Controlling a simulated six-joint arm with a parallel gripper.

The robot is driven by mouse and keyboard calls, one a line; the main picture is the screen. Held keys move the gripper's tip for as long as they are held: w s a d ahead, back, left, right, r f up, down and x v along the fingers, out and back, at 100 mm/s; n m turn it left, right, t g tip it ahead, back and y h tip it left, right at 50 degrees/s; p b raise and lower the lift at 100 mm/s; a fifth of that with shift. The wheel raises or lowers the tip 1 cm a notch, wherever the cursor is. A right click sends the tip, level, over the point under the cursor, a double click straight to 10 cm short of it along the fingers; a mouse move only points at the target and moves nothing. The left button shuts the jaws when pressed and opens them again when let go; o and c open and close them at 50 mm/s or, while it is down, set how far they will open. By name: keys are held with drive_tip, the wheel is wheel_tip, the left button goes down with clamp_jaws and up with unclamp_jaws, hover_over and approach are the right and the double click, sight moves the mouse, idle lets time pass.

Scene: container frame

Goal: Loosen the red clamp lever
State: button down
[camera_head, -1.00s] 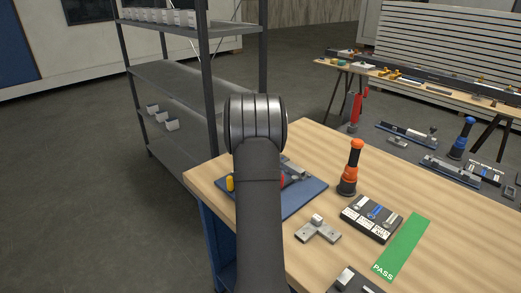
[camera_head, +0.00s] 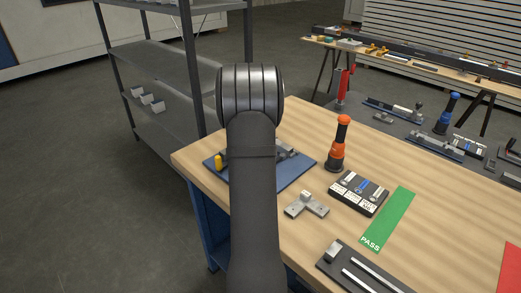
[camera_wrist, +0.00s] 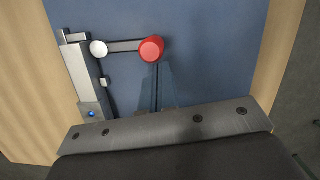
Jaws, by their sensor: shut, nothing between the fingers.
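The red clamp lever shows in the wrist view as a grey arm with a round red knob (camera_wrist: 152,48) at its right end and a pale round pivot at its left end. It lies roughly across the picture beside a grey metal fixture (camera_wrist: 78,70) on a blue plate (camera_wrist: 215,45). My gripper (camera_wrist: 160,122) shows at the bottom of the wrist view, shut and empty, below the knob in the picture; contact cannot be made out. In the head view my arm hides the lever and my gripper; part of the blue plate (camera_head: 296,174) shows.
A yellow peg (camera_head: 218,162) stands on the plate's left. To the right on the wooden table are an orange-topped tool (camera_head: 338,145), a grey T-shaped part (camera_head: 306,205), a dark labelled tray (camera_head: 358,193) and a green PASS strip (camera_head: 388,222). A shelf rack (camera_head: 160,75) stands behind.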

drive_tip(key=shift+s+d+n, duration=0.15)
drive_tip(key=shift+s+n, duration=0.2)
drive_tip(key=shift+n, duration=0.15)
drive_tip(key=shift+s+d+n+t, duration=0.2)
drive_tip(key=shift+s+d+n, duration=0.2)
drive_tip(key=shift+n, duration=0.3)
drive_tip(key=shift+s+d+n+t, duration=0.25)
drive_tip(key=shift+s+n, duration=0.25)
drive_tip(key=shift+n, duration=0.2)
drive_tip(key=s+d+n, duration=0.1)
drive_tip(key=n, duration=0.1)
drive_tip(key=d+n+t, duration=0.1)
drive_tip(key=shift+s+d+n+h, duration=0.15)
drive_tip(key=shift+s+n+h, duration=0.15)
drive_tip(key=shift+s+n, duration=0.1)
drive_tip(key=d+n, duration=0.2)
drive_tip(key=shift+s+n+t, duration=0.25)
drive_tip(key=shift+s+n, duration=0.05)
drive_tip(key=d+n, duration=0.2)
drive_tip(key=shift+s+n+t, duration=0.15)
drive_tip(key=shift+n+t, duration=0.15)
drive_tip(key=shift+d, duration=1.05)
drive_tip(key=shift+w+d, duration=0.1)
drive_tip(key=shift+w, duration=0.1)
